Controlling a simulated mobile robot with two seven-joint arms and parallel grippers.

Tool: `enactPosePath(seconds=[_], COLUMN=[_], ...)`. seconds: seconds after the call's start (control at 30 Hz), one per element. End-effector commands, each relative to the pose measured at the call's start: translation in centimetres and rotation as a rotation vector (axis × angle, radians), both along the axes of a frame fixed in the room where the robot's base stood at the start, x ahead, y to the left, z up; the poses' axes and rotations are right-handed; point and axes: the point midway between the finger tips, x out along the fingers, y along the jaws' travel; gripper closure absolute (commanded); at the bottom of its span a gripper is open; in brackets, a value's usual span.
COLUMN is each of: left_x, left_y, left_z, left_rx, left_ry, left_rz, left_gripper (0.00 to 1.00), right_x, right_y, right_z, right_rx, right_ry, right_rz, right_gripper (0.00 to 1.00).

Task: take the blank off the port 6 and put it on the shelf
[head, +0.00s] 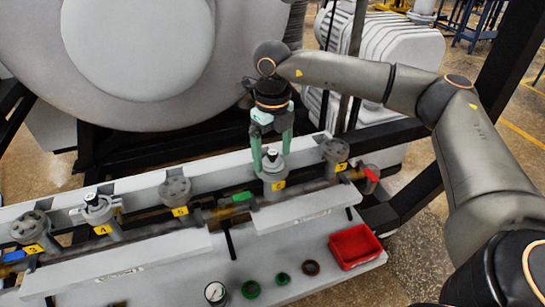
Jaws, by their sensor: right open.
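A row of ports with yellow number tags runs along the grey manifold. The port whose tag looks like 6 (273,179) stands right of the middle, with a grey blank (273,163) that has a small knob on top. My right gripper (272,147) points down over this blank, its two green fingers apart. The fingertips are around or just above the knob; I cannot tell whether they touch it. A light grey shelf surface (190,288) lies in front of and below the manifold. My left gripper is not in view.
A red bin (354,246) stands on the shelf's right end. Two green rings (251,289), a dark brown ring (311,267) and a round gauge (214,292) lie left of it. A red valve handle (371,174) sticks out at the manifold's right end. The large grey furnace door (140,50) is behind.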

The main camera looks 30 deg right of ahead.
Motion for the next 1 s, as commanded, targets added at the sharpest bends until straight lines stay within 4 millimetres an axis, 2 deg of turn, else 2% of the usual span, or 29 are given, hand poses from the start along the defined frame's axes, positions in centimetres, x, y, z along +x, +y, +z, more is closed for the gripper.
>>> enactPosePath(seconds=[0.13,0.9,0.93,1.0], left_x=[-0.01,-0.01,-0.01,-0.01], left_y=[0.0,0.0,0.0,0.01], left_z=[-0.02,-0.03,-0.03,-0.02], left_rx=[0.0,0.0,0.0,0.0], left_ry=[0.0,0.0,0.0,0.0], left_rz=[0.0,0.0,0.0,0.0], left_gripper=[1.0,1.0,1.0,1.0], right_x=[-0.01,-0.02,-0.03,-0.02], right_y=[-0.01,0.02,0.02,0.03], right_z=[0.01,0.0,0.0,0.02], right_rx=[0.0,0.0,0.0,0.0], right_ry=[0.0,0.001,0.002,0.001], right_rz=[0.0,0.0,0.0,0.0], right_gripper=[0.1,0.96,1.0,1.0])
